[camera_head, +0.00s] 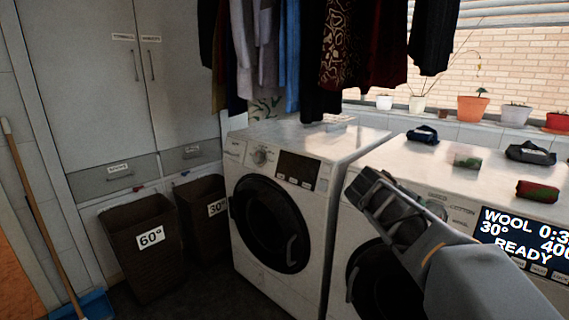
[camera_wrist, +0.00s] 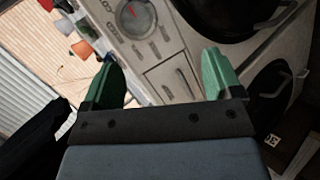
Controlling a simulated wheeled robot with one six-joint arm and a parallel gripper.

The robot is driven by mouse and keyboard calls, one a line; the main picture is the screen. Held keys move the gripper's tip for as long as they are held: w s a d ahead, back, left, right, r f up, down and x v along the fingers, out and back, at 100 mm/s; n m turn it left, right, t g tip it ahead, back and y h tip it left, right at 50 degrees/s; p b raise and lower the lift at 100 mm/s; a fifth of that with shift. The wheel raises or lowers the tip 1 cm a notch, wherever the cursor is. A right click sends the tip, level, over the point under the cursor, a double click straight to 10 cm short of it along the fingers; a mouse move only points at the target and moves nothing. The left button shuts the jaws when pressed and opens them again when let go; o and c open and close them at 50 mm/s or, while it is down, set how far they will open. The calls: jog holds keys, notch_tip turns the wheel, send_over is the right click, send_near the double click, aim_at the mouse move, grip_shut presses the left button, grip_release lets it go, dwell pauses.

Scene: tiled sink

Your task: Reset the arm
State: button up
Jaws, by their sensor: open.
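My gripper (camera_head: 366,187) is raised in front of the right washing machine (camera_head: 352,222), near its control panel. In the wrist view my gripper (camera_wrist: 162,75) shows two green fingers spread wide apart with nothing between them. Behind the fingers are a dial and the panel of a washing machine (camera_wrist: 160,50). The right machine's display reads WOOL, 30° and READY. My arm covers part of its front and door.
The left washing machine (camera_head: 290,200) has its round door shut. Baskets marked 60° (camera_head: 125,262) and 30° (camera_head: 196,235) stand at left. Folded dark cloths (camera_head: 422,135) and a red-green bundle (camera_head: 537,191) lie on the right machine. Clothes hang above (camera_head: 300,50). Potted plants (camera_head: 473,108) line the sill.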

jog(key=s+a+r+m+y+p, duration=0.2)
jog(key=s+a+y+p, duration=0.2)
jog(key=s+a+p, duration=0.2)
jog(key=s+a+r+m+g+y+p, duration=0.1)
jog(key=s+a+y+p, duration=0.4)
jog(key=s+p, duration=0.6)
jog(key=shift+a+r+m+g+p, duration=0.35)
jog(key=shift+a+r+p, duration=0.3)
jog(key=shift+a, duration=0.55)
jog(key=shift+f, duration=0.1)
jog(key=shift+c, duration=0.5)
